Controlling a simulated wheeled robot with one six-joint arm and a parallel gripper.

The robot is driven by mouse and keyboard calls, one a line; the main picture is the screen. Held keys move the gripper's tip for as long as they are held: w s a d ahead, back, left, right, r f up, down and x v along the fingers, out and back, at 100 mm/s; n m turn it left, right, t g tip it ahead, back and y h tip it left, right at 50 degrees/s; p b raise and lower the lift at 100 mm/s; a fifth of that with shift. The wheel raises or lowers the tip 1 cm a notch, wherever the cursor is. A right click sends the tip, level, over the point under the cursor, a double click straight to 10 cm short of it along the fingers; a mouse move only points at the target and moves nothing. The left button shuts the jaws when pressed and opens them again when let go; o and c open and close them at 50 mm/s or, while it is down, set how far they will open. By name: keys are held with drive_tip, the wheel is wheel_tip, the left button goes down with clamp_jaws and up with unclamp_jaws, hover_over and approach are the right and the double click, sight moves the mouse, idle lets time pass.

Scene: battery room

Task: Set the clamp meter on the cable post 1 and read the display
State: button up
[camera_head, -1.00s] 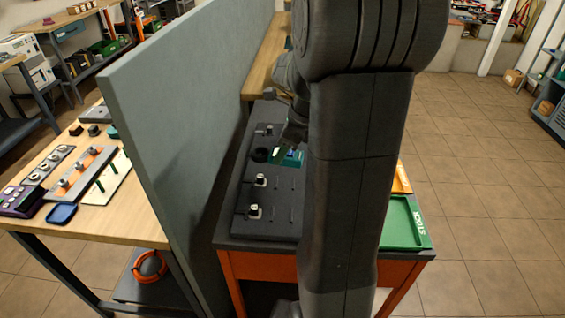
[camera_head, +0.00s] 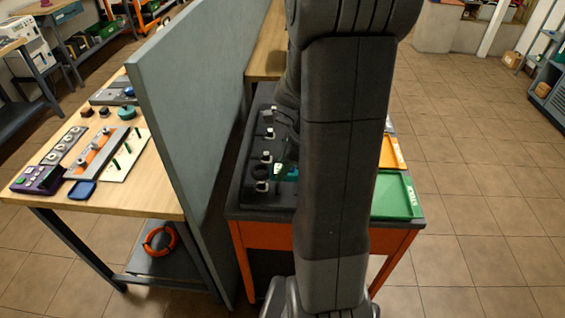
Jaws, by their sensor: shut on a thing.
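The clamp meter has a teal body (camera_head: 285,174) and a dark ring-shaped jaw (camera_head: 260,171) at its left end. My gripper (camera_head: 291,157) is shut on the body, low over the dark board (camera_head: 247,205); my own arm hides much of both. Several cable posts with pale tops stand in a row on the board, including a near post (camera_head: 262,186), a middle post (camera_head: 266,156) and a farther post (camera_head: 269,132). The ring shows between the near and middle posts. I cannot tell whether it encircles a post, nor which is post 1. The display is not readable.
A grey partition (camera_head: 185,130) stands close left of the board. A green tray (camera_head: 396,196) and an orange tray (camera_head: 391,152) lie on the right. A wooden table (camera_head: 150,195) with other devices stands beyond the partition.

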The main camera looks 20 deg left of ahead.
drive_tip(key=shift+f+b, duration=1.4)
drive_tip(key=shift+f, duration=0.4)
drive_tip(key=shift+r+p, duration=0.1)
drive_tip(key=shift+p, duration=0.45)
drive_tip(key=shift+f+b, duration=0.35)
drive_tip(key=shift+f, duration=0.3)
drive_tip(key=o, duration=0.9)
drive_tip(key=shift+o, duration=0.2)
drive_tip(key=p+v, duration=0.9)
drive_tip(key=v, duration=0.2)
drive_tip(key=shift+d, duration=0.1)
drive_tip(key=shift+f, duration=0.1)
